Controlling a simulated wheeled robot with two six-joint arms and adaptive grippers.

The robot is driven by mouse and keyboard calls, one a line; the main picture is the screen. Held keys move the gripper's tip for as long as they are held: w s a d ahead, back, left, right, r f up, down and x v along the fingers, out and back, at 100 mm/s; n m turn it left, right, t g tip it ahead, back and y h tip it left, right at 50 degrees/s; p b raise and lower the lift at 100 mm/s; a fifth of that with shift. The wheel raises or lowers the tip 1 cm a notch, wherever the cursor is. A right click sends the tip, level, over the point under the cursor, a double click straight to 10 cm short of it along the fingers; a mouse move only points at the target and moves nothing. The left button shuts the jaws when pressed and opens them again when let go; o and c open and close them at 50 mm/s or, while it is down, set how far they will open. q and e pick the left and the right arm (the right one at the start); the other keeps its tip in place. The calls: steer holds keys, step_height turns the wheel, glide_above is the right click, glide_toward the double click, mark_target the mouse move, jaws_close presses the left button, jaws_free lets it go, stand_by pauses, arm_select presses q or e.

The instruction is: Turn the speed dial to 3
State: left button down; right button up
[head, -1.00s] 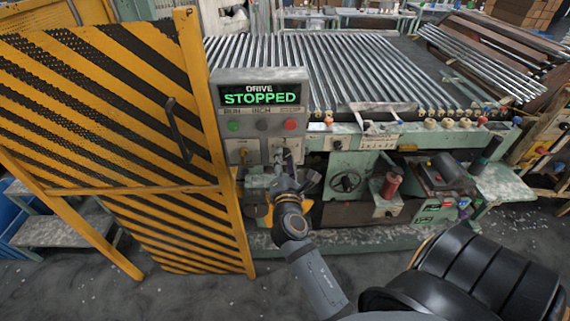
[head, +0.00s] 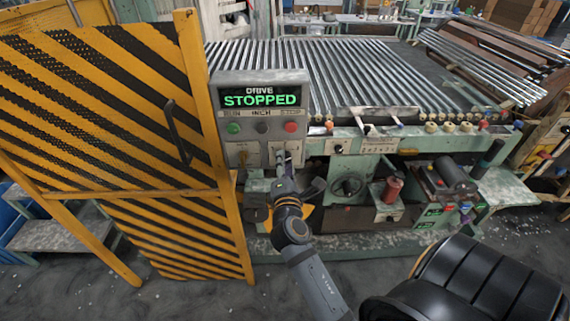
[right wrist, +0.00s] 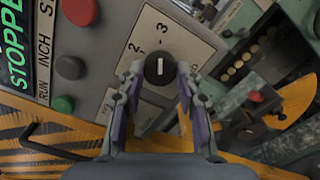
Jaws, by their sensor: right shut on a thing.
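The speed dial (right wrist: 159,69) is a round black knob with a white line on a pale plate marked 2 and 3 (right wrist: 161,27). In the right wrist view its white line runs up and down, roughly in line with the 3 above it. My right gripper (right wrist: 160,72) has one finger on each side of the knob and is shut on it. In the head view my right gripper (head: 284,160) is at the lower right of the grey control box (head: 262,77) and largely hides the dial. My left gripper is not in view.
The display (head: 261,96) reads DRIVE STOPPED. Green (head: 233,127), dark and red (head: 291,127) buttons sit above the dial. A striped yellow guard (head: 110,110) stands close on the left. The roller table (head: 330,75) lies behind, a handwheel (head: 348,187) to the right.

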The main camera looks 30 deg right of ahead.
steer(key=o, duration=1.1)
steer(key=shift+o, duration=0.2)
